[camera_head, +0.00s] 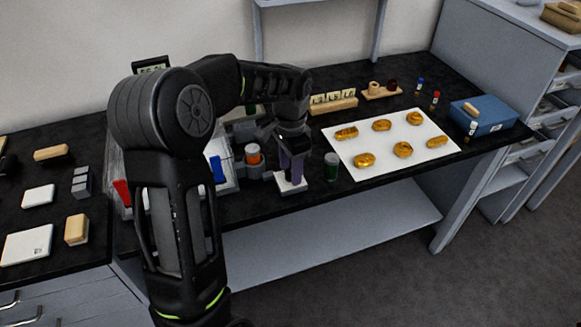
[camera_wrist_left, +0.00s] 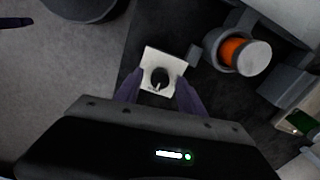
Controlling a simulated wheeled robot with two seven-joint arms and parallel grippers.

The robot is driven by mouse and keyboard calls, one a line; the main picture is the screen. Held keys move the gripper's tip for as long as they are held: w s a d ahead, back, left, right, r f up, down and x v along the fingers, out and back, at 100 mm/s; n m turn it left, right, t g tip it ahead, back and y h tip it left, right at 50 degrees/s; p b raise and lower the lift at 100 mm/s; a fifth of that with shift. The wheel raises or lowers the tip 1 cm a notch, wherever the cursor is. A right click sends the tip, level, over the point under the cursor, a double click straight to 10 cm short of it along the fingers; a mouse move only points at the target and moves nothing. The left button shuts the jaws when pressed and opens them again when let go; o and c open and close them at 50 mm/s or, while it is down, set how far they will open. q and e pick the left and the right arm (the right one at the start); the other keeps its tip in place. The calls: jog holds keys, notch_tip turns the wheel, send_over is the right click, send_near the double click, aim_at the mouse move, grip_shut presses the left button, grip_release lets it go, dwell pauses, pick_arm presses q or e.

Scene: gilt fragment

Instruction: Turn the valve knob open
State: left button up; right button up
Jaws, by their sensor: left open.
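The valve knob (camera_wrist_left: 160,79) is a small round black knob with a light pointer line, on a white square plate (camera_wrist_left: 149,62). The plate also shows in the head view (camera_head: 290,184), near the table's front edge, where my gripper hides the knob. My left gripper (camera_head: 293,172) points down over the plate. In the wrist view, its two purple fingers (camera_wrist_left: 160,96) stand apart on either side of the knob, with a gap between them. I cannot tell whether they touch it. My right gripper is not in view.
A grey holder with an orange-banded cylinder (camera_head: 253,154) stands close to the left of the plate. A green jar (camera_head: 331,167) stands to the right. A white sheet (camera_head: 381,155) with several gold pieces lies further right, near a blue box (camera_head: 484,114).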

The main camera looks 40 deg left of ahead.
pick_arm(q)
notch_tip(320, 180, up, 8)
jog(key=shift+f+b, duration=0.15)
jog(key=shift+b, duration=0.15)
dwell(0.6)
